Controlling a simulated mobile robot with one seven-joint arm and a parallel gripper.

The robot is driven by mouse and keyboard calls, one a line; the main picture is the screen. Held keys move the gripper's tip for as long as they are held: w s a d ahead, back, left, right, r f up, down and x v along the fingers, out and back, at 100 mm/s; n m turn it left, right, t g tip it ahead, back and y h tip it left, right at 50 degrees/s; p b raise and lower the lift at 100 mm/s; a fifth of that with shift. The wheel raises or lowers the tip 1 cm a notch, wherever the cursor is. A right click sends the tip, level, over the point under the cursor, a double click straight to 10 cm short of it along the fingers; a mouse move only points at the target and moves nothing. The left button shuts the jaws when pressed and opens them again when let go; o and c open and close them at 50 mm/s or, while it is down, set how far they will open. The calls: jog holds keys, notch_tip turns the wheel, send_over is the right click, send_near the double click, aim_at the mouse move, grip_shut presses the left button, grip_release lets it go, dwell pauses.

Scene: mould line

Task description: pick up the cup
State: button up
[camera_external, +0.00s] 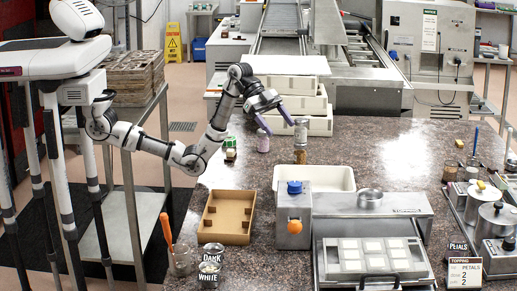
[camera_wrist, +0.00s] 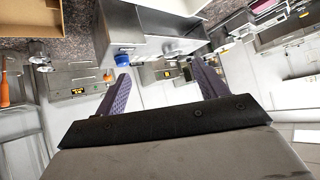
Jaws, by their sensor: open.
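My gripper (camera_external: 278,127) is open, with its two purple fingers spread above the far left part of the dark speckled counter. A small lilac cup-like container (camera_external: 263,142) stands upright on the counter, just below the left finger; I cannot tell if they touch. Which vessel is the cup is unclear: a round metal cup (camera_external: 370,198) sits on the steel machine, and a glass (camera_external: 181,260) holding an orange-handled tool stands at the front left. In the wrist view the open gripper (camera_wrist: 160,78) has nothing visible between its fingers, and the lilac container is not visible.
A jar with brown contents (camera_external: 300,154) and a grey container (camera_external: 300,131) stand right of the gripper. Stacked cream trays (camera_external: 300,104) are behind it. A small green-and-white block (camera_external: 230,148), a cardboard box (camera_external: 210,229) and a white bin (camera_external: 340,178) are nearby.

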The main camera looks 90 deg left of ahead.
jog(key=s+d+f+m+g, duration=0.1)
jog(key=s+d+f+g, duration=0.15)
jog(key=d, duration=0.75)
jog(key=s+d+f+m+g, duration=0.15)
jog(key=s+d, duration=0.25)
jog(key=d, duration=0.5)
jog(key=m+g+y, duration=0.2)
jog(key=m, duration=0.1)
send_over(213, 251)
jog(key=f, duration=0.8)
jog(key=s+f, duration=0.1)
jog(key=f, duration=0.4)
jog(key=shift+a, duration=0.25)
jog(key=shift+w+p+x, duration=0.15)
jog(key=shift+p+x, duration=0.4)
jog(key=shift+x, duration=1)
jog(key=shift+w+p+x, duration=0.15)
jog(key=shift+p+x, duration=0.4)
jog(key=shift+x, duration=0.95)
jog(key=shift+a, duration=0.15)
jog(key=shift+c, duration=0.4)
jog(key=c, duration=0.9)
